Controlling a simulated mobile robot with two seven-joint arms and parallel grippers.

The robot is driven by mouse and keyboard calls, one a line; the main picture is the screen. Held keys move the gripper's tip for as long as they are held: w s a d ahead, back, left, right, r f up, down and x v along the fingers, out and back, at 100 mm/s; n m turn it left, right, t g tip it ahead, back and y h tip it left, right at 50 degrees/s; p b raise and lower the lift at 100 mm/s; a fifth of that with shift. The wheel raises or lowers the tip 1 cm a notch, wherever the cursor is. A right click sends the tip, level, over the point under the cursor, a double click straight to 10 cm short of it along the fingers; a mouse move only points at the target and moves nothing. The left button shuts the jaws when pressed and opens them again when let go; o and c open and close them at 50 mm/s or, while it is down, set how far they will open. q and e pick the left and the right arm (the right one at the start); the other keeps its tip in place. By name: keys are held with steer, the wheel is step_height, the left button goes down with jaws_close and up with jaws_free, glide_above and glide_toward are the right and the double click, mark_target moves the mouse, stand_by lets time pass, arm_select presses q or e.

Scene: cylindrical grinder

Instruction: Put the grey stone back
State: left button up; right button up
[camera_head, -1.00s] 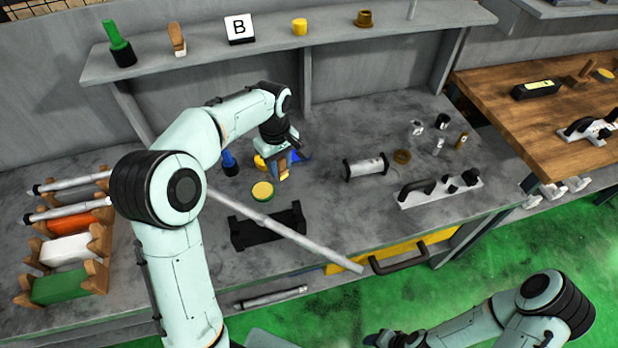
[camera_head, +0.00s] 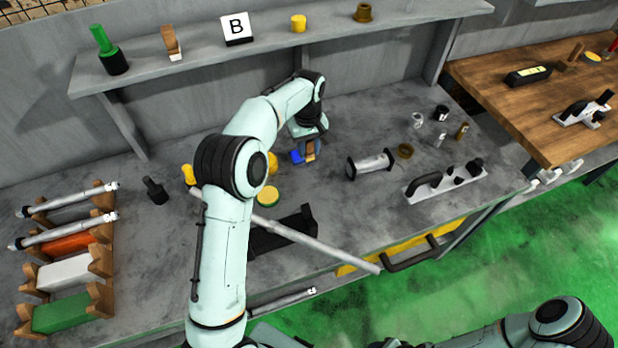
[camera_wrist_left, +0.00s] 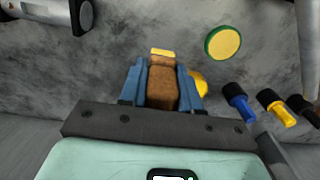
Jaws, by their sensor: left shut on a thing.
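My left gripper (camera_head: 310,152) is over the middle of the grey bench. In the left wrist view its blue fingers (camera_wrist_left: 161,80) are shut on a brown block (camera_wrist_left: 163,85) with a yellow end, which points away from the palm. In the head view the brown block (camera_head: 310,148) shows only small between the fingers. I cannot pick out a plainly grey stone. A rack (camera_head: 101,250) at the left holds orange, white and green blocks. My right gripper is at most partly in view at the bottom edge, too cut off to read.
A green-and-yellow disc (camera_head: 268,196) and a yellow dome (camera_head: 271,163) lie near the gripper. A long grey rod (camera_head: 325,245) crosses the bench front. A shelf (camera_head: 200,65) runs above the back.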

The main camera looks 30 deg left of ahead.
mark_target(308, 183)
arm_select(q)
step_height(308, 183, down, 14)
steer(key=shift+r+b, duration=0.2)
steer(key=shift+b, duration=0.2)
steer(key=shift+f, duration=0.1)
steer(key=o, duration=1)
step_height(308, 183, up, 12)
steer(key=shift+a+r+p, duration=0.1)
steer(key=shift+r+p, duration=0.05)
steer(key=shift+p, duration=0.35)
